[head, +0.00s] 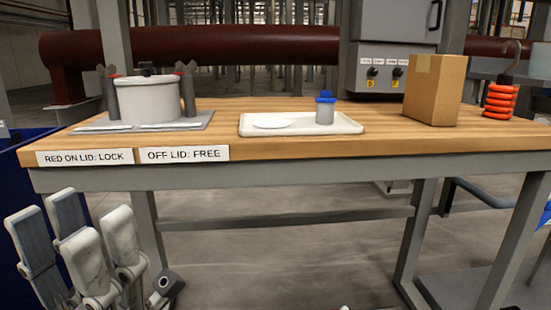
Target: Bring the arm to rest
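My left gripper (74,218) is at the lower left, in front of the bench and below its top. Its pale fingers point up and stand apart, with nothing seen between them. My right gripper does not show clearly; a tiny pale sliver sits at the bottom edge, and I cannot tell what it is. The white lidded pot (148,101) stands upright on a grey plate (88,127) on the bench's left side. Dark upright clamps stand on both sides of the pot, with small red parts at the lid's edge.
The wooden bench (310,146) carries a white tray (352,125) with a white disc (271,123) and a blue-capped jar (325,108). A cardboard box (434,90) and an orange coil with a hook (500,98) stand right. Labels and bench legs are in front; open floor shows beneath.

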